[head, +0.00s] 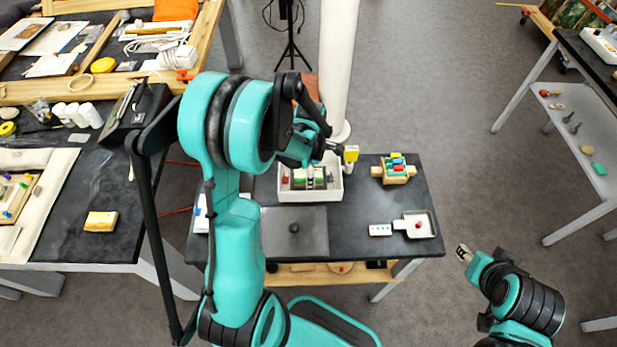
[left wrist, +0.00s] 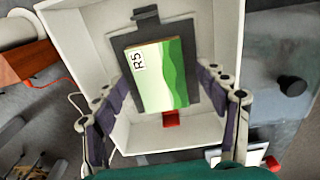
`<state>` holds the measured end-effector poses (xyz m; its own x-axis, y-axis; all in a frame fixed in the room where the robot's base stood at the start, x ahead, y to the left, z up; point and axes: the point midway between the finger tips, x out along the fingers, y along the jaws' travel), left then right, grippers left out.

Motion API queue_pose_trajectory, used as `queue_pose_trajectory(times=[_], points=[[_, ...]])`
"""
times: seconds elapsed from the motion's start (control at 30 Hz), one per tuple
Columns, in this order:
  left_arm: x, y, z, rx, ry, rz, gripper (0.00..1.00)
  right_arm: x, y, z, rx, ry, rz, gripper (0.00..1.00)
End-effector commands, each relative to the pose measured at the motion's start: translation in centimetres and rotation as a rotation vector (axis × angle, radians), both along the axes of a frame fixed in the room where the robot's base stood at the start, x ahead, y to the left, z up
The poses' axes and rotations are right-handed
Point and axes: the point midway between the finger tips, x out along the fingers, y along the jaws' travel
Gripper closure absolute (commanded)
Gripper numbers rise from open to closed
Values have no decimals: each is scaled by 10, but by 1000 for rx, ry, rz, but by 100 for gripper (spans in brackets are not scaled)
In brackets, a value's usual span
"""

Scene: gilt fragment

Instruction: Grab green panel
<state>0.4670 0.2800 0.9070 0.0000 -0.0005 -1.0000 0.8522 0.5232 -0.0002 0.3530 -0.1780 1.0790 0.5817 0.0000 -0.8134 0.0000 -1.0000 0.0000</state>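The green panel (left wrist: 165,80) is a small block with wavy green bands and a pale edge marked "R5". It sits against a dark backing plate (left wrist: 150,28) inside a white bin (left wrist: 85,28). My left gripper (left wrist: 162,82) is open, with one finger on each side of the panel. A narrow gap shows on the right; contact on the left is unclear.
On the table (head: 340,235) are a wooden holder of coloured pieces (head: 396,173), a white tray with a red piece (head: 428,230), and a grey plate with a black knob (head: 294,228). A yellow-topped item (head: 350,154) stands by the bin. A white column (head: 340,60) rises behind.

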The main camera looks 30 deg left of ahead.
Motion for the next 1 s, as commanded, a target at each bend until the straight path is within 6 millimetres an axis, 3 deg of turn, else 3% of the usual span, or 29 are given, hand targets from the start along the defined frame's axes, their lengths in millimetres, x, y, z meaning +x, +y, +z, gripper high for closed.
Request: queue_pose_trajectory(times=[0.03, 0.17, 0.67, 0.9, 1.0], points=[[0, 0, 0, 0, 0, 0, 44, 0, 0, 0, 0, 0, 0, 60], [0, 0, 0, 0, 0, 0, 79, 0, 0, 0, 0, 0, 0, 60], [0, 0, 8, 0, 0, 0, 79, 0, 0, 3, 0, 0, 0, 60], [0, 0, 47, 0, 0, 0, 79, 0, 0, 18, 0, 0, 0, 60], [4, -26, 58, 0, 0, -8, 79, 0, 0, 22, 0, 0, 0, 60]])
